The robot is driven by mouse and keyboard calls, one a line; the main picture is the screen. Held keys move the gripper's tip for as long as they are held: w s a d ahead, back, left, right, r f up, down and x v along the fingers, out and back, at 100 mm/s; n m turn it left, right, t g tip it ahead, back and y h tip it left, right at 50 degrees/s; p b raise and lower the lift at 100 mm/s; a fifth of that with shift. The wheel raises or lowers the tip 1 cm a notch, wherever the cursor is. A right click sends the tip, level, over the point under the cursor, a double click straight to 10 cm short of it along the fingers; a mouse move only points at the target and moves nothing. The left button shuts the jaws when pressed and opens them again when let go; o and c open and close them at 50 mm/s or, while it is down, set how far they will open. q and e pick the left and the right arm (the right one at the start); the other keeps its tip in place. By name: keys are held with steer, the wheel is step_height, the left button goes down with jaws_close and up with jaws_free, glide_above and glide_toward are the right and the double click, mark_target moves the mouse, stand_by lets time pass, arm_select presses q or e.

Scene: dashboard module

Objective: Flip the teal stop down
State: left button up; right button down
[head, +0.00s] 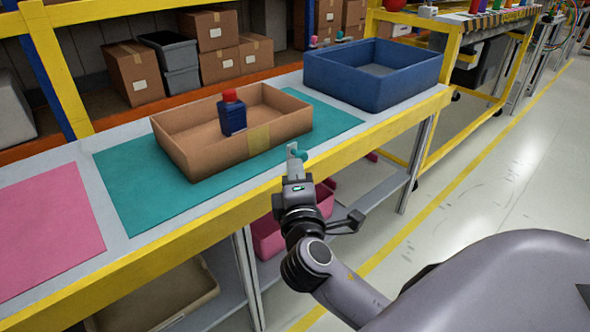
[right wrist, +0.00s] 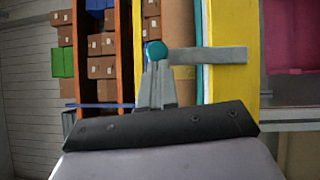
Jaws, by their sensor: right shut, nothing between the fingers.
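The teal stop is a flat grey bar with a round teal knob (head: 299,154) near its upper end. It stands up at the yellow front edge of the table, in front of the cardboard tray. In the right wrist view, which is turned sideways, the knob (right wrist: 155,49) sits just beyond my fingertips and the bar (right wrist: 215,56) runs right across the yellow edge. My right gripper (right wrist: 157,75) is shut and empty, its tips at or very near the knob; I cannot tell if they touch. It also shows in the head view (head: 293,178), partly overlapping the stop. My left gripper is out of view.
A cardboard tray (head: 174,153) holding a blue bottle with a red cap (head: 231,113) stands on a teal mat (head: 125,190). A blue bin (head: 340,87) stands to its right. A pink mat (head: 45,225) lies left. Pink bins (head: 268,238) sit below the table.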

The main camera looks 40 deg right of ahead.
arm_select(q)
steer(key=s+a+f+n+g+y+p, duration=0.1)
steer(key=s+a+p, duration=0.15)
steer(key=p, duration=0.25)
arm_select(e)
steer(key=shift+d+r+m+g+y, duration=0.2)
steer(key=shift+d+r+m+g, duration=0.15)
steer(key=shift+d+m, duration=0.25)
steer(key=shift+d+r+m+g+y, duration=0.2)
steer(key=shift+d+r+m+g, duration=0.15)
steer(key=shift+d+m, duration=0.2)
arm_select(q)
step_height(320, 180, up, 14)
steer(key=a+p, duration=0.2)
steer(key=p, duration=1.4)
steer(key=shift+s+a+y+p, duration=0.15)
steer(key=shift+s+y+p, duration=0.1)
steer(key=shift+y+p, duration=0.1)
arm_select(e)
steer(key=w+d+f+m+g+y, duration=0.1)
steer(key=d+f+m+g+y, duration=0.2)
steer(key=d+f+m+y, duration=0.3)
steer(key=d+f, duration=0.2)
steer(key=d, duration=0.3)
steer(key=shift+d+m, duration=0.3)
steer(key=shift+m, duration=0.05)
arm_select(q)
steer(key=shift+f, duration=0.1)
arm_select(e)
steer(key=shift+d, duration=0.1)
